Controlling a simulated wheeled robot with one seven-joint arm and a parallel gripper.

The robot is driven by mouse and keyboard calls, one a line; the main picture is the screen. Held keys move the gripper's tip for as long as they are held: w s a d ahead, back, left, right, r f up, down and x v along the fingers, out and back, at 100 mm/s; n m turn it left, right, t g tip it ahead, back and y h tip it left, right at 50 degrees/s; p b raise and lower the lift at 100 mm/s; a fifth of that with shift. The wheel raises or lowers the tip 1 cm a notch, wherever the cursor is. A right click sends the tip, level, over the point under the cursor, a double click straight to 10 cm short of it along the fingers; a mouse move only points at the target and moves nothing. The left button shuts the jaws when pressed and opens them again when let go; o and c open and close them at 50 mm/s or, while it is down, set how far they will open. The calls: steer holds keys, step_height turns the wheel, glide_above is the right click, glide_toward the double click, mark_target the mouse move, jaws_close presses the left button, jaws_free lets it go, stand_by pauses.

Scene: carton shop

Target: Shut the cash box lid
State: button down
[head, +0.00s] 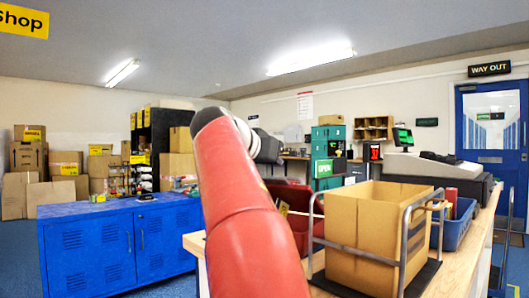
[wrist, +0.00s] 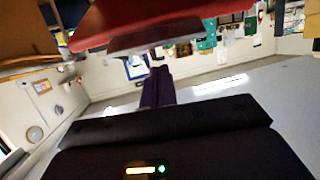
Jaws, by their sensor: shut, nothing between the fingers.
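A dark red box, which looks like the cash box (head: 301,226), stands on the counter behind the open carton. My red arm and the carton hide much of it, and I cannot make out how far its lid is open. In the wrist view, a large red surface with a dark edge (wrist: 170,22) fills the top, close to the fingers; it may be part of the same box. My gripper (wrist: 156,72) is shut and empty, its fingers pointing toward that red surface. I cannot tell whether they touch it. In the head view my arm hides the fingers.
An open cardboard carton (head: 370,250) sits in a metal-railed carrier at the counter's front. A blue tray (head: 459,227) and a grey till (head: 430,169) are to its right. Blue lockers (head: 120,250) stand left of my arm. The counter's right edge (head: 472,260) is bare.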

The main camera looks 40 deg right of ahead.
steer(key=shift+s+a+f, duration=0.25)
steer(key=shift+a+f, duration=0.4)
steer(key=shift+a, duration=0.05)
steer(key=shift+s+a+f+b, duration=0.1)
steer(key=shift+a+f+b, duration=0.25)
steer(key=shift+f, duration=0.1)
